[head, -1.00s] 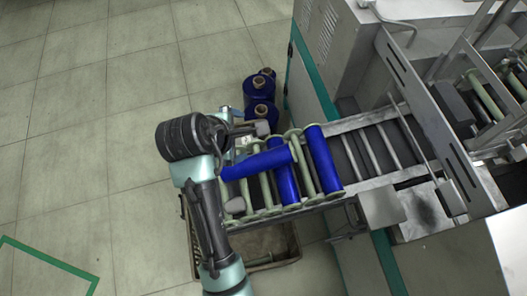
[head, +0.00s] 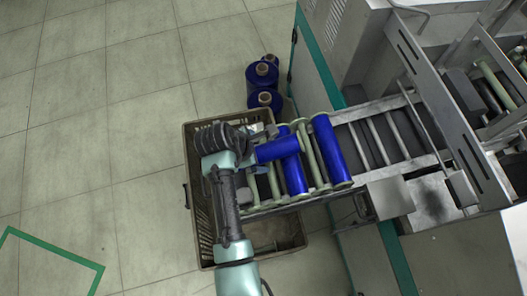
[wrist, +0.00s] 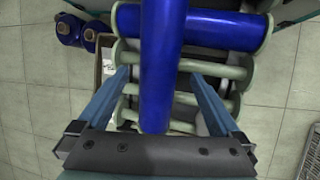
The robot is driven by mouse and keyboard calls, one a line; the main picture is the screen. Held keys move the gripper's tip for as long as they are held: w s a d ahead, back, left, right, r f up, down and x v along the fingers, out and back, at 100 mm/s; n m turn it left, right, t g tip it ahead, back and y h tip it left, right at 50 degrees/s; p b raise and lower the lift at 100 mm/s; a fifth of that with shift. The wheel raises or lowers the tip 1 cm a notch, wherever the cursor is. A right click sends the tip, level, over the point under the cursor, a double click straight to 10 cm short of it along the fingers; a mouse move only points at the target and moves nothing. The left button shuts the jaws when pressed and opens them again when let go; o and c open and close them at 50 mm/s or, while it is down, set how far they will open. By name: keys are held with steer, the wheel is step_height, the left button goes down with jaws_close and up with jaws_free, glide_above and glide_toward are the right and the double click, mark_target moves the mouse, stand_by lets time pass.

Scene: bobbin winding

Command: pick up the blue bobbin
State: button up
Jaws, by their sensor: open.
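One blue bobbin (head: 278,149) lies crosswise on top of the row of bobbins on the rack, its left part hidden behind my gripper in the head view. In the wrist view this blue bobbin (wrist: 162,100) runs up and down the picture between my fingers. Two more blue bobbins lie in the row, one under the crosswise one (head: 294,178) and one further right (head: 331,150). My gripper (wrist: 158,78) is open, with one finger on each side of the crosswise bobbin. Gaps show on both sides; its depth relative to the bobbin is hard to tell.
Bare pale green bobbins (head: 311,158) lie among the blue ones. The rack (head: 390,145) leads right to a grey machine (head: 345,50). A crate (head: 205,225) stands on the floor below my arm. Blue spools (head: 262,82) stand behind. The left floor is clear.

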steer(key=shift+x, duration=1.45)
steer(key=shift+c, duration=0.2)
steer(key=shift+r, duration=0.1)
jaws_close()
